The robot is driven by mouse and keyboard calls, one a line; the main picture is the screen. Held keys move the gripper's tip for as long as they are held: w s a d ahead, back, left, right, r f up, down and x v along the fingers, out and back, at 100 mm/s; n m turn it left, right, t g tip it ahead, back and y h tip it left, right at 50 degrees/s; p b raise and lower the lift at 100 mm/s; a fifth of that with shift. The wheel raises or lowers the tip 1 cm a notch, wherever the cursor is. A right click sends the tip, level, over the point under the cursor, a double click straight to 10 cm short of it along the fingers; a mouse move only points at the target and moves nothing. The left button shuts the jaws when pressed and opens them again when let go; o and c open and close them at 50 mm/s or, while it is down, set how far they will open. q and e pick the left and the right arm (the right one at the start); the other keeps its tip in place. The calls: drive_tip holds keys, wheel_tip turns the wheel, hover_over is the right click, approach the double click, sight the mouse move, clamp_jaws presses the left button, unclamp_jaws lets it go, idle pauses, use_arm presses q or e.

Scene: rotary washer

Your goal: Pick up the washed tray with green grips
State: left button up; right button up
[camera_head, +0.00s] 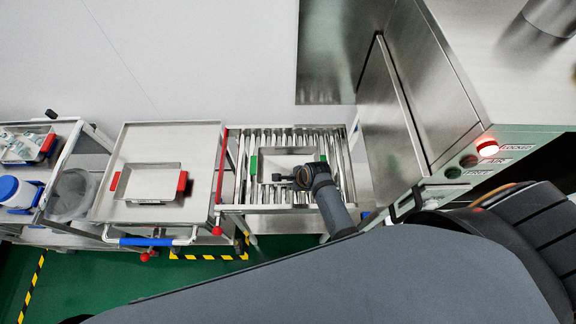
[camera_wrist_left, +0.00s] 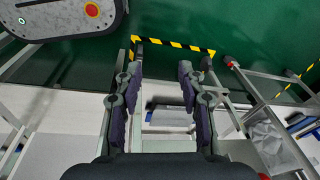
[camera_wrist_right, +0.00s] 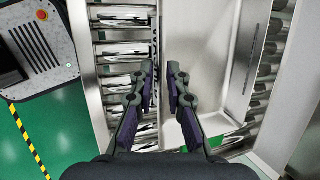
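The metal tray with green grips (camera_head: 285,165) lies on the roller rack. Its left green grip (camera_head: 253,166) shows clearly in the head view; its other end is partly hidden by my right gripper (camera_head: 284,178). In the right wrist view, my right gripper (camera_wrist_right: 162,68) has its fingers on either side of the tray's near long wall. The fingers are fairly close together; contact with the wall is unclear. A green grip (camera_wrist_right: 238,138) shows at lower right there. My left gripper (camera_wrist_left: 158,72) is open and empty, pointing down toward the carts; it is hidden in the head view.
A tray with red grips (camera_head: 148,181) stands on a cart (camera_head: 120,150) left of the rollers (camera_head: 300,196). The steel washer (camera_head: 385,110), with a lit red lamp (camera_head: 487,147), is at right. Another cart with a blue-capped bottle (camera_head: 14,191) is at far left.

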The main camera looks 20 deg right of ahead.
drive_tip(key=x, duration=0.2)
drive_tip(key=shift+f, duration=0.4)
clamp_jaws()
use_arm(q)
drive_tip(key=shift+s+d, duration=0.25)
drive_tip(key=shift+s, duration=0.35)
drive_tip(key=shift+s+d, duration=0.25)
drive_tip(key=shift+s, duration=0.35)
drive_tip(key=shift+s, duration=0.1)
use_arm(e)
drive_tip(key=shift+w+r, duration=0.1)
